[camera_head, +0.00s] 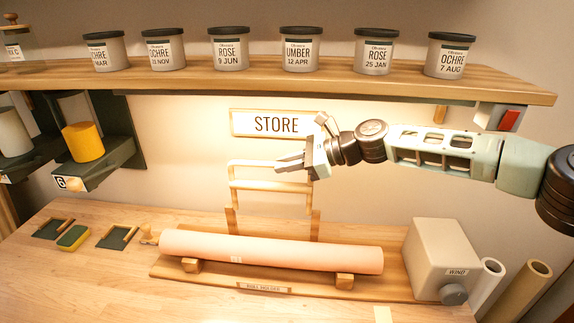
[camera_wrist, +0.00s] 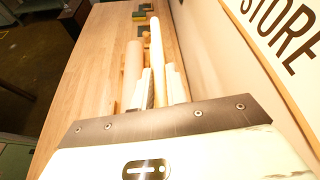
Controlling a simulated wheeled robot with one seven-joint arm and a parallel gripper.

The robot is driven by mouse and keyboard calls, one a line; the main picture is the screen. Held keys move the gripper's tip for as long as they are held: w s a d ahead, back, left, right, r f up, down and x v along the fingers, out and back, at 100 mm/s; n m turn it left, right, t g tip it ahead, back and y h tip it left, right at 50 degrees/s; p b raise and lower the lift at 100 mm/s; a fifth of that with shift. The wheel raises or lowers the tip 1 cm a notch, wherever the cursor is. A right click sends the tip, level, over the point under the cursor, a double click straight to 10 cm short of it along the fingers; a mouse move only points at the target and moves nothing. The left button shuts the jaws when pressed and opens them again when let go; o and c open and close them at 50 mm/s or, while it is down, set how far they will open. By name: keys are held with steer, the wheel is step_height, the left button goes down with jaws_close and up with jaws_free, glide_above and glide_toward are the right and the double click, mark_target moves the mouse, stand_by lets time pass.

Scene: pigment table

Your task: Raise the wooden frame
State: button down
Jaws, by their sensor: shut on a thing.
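The wooden frame (camera_head: 268,186) is pale, with two level bars between thin side posts. It stands upright behind the peach roll, below the STORE sign. Brackets at its foot rise from the wooden roll holder. My gripper (camera_head: 281,165) comes from the right and is shut on the frame's top bar. In the wrist view the pale bar (camera_wrist: 157,55) runs away between my gripper's fingers (camera_wrist: 158,88). The fingers hide part of the top bar and the right post's upper end.
The peach roll (camera_head: 270,250) lies on the holder in front of the frame. A WIND box (camera_head: 440,260) with a knob stands at right, near upright tubes (camera_head: 520,290). A shelf (camera_head: 300,82) with several labelled jars runs above. Small trays and a sponge (camera_head: 73,238) lie left.

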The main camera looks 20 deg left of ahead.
steer(key=shift+w+d+r, duration=0.1)
steer(key=shift+w, duration=0.25)
steer(key=c, duration=1.6)
jaws_free()
steer(key=shift+c, duration=0.2)
steer(key=shift+o, duration=1.2)
steer(key=shift+w, duration=0.15)
steer(key=shift+d+b, duration=0.3)
steer(key=shift+b, duration=0.3)
steer(key=w+d+b, duration=0.1)
steer(key=d+b, duration=0.4)
steer(key=d, duration=0.7)
steer(key=shift+w, duration=0.3)
steer(key=shift+r, duration=0.1)
